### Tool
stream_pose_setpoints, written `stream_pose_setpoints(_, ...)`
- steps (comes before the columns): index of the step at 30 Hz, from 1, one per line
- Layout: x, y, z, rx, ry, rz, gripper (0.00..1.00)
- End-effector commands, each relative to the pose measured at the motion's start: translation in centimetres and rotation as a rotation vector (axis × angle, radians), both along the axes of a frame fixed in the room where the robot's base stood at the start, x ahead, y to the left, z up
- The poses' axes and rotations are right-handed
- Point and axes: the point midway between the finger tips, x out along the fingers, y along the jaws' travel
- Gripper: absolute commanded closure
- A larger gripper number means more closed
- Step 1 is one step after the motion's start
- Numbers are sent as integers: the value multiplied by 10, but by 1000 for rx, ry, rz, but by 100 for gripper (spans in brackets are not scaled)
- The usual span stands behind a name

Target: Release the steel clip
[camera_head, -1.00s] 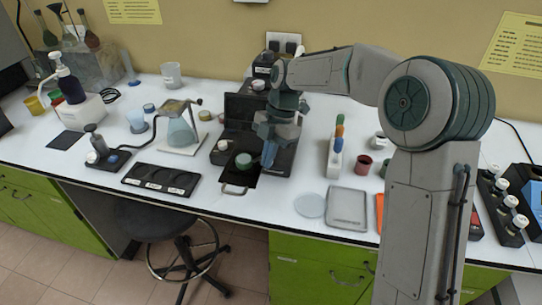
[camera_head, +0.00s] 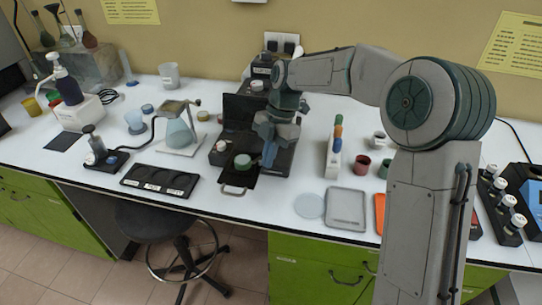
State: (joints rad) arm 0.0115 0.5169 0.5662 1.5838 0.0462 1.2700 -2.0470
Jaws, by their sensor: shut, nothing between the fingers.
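My gripper (camera_head: 268,160) points down over the right part of a black open-lidded case (camera_head: 284,160) in the middle of the bench. Its fingers are shut, with nothing seen between them.
A flask on a stand (camera_head: 181,133) is left of the case. A black tray with labelled wells (camera_head: 160,181) lies front left. A rack with coloured tops (camera_head: 334,155), a red cup (camera_head: 362,164) and a grey tray (camera_head: 345,207) are to the right.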

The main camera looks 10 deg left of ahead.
Motion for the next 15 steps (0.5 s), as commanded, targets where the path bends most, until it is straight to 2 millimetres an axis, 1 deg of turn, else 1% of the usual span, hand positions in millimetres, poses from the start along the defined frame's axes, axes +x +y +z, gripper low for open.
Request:
stream_pose_setpoints(5,2,4,1,0,0,0,100)
stream_pose_setpoints(15,6,17,1,2,-3,5,100)
